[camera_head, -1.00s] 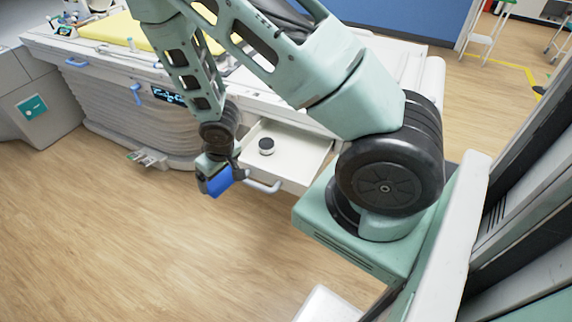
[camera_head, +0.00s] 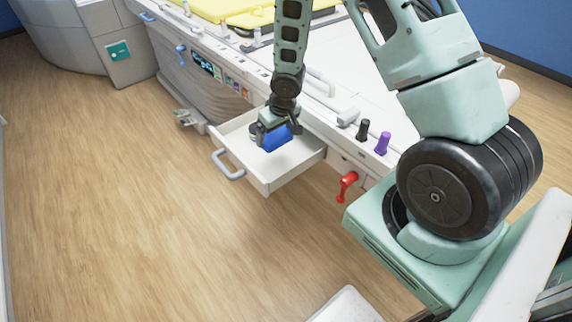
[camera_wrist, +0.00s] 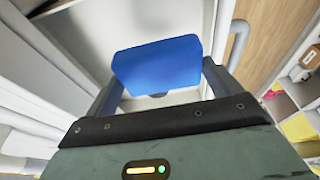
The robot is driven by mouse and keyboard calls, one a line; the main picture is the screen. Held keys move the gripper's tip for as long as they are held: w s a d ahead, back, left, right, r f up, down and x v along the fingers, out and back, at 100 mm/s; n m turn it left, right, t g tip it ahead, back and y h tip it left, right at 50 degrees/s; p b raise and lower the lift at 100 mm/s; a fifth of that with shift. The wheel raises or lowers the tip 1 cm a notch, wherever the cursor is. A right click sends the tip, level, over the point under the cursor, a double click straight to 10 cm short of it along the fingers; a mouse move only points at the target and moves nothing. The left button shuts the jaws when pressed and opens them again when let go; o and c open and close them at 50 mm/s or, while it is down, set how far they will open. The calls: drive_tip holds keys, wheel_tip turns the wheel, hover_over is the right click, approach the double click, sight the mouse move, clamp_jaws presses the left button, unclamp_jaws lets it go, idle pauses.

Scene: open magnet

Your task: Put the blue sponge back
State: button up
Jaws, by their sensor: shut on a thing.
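My gripper (camera_head: 279,132) is shut on the blue sponge (camera_head: 276,140), which also shows large between the fingers in the wrist view (camera_wrist: 158,65). In the head view the gripper and sponge are over the open white drawer (camera_head: 268,180), towards its inner side. I cannot tell whether the sponge touches the drawer floor. A small dark-and-white round thing (camera_head: 254,129) shows in the drawer beside the gripper, mostly hidden. In the wrist view the drawer's pale interior (camera_wrist: 85,35) lies behind the sponge.
The drawer's grey handle (camera_head: 228,167) sticks out over the wooden floor. A red lever (camera_head: 346,186) hangs on the table's side to the right. A black knob (camera_head: 363,129) and a purple knob (camera_head: 383,143) stand on the edge above. The floor at left is clear.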

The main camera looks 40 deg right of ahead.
drive_tip(key=d, duration=0.1)
drive_tip(key=w+d, duration=0.1)
drive_tip(key=d+b, duration=0.1)
drive_tip(key=shift+w+d, duration=0.1)
drive_tip(key=shift+w, duration=0.25)
drive_tip(key=shift+d+f, duration=0.15)
drive_tip(key=shift+f, duration=0.05)
wheel_tip(320, 180, down, 10)
drive_tip(key=b, duration=0.2)
drive_tip(key=shift+w+r+b, duration=0.1)
drive_tip(key=shift+r+b, duration=0.1)
drive_tip(key=shift+b, duration=0.1)
drive_tip(key=shift+f, duration=0.1)
drive_tip(key=o, duration=0.7)
